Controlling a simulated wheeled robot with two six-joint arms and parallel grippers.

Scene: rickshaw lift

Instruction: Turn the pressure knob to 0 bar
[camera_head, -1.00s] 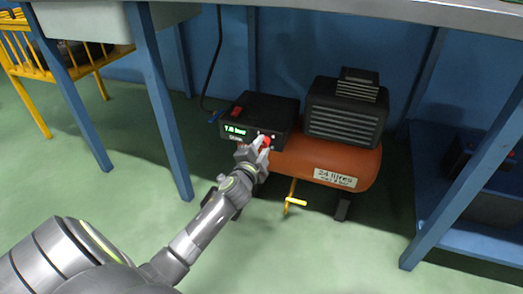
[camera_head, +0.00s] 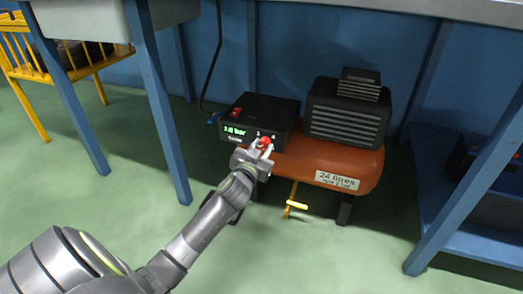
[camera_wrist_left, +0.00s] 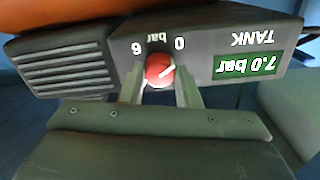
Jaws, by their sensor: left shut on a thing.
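The red pressure knob (camera_wrist_left: 159,70) is on the front panel of the black control box (camera_head: 272,108). The wrist view shows it upside down, between the marks 6 and 0 with "bar" between them. The knob also shows in the head view (camera_head: 265,143). My left gripper (camera_wrist_left: 160,82) is shut on the knob, one finger on each side. The green display (camera_wrist_left: 246,65), labelled TANK, reads 7.0 bar. My right gripper is in neither view.
The orange tank (camera_head: 320,160) labelled 24 litres and the black motor (camera_head: 346,112) sit beside the control box under the bench. Blue bench legs (camera_head: 160,100) stand left and right. A yellow valve handle (camera_head: 296,205) is below the tank. Open green floor lies in front.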

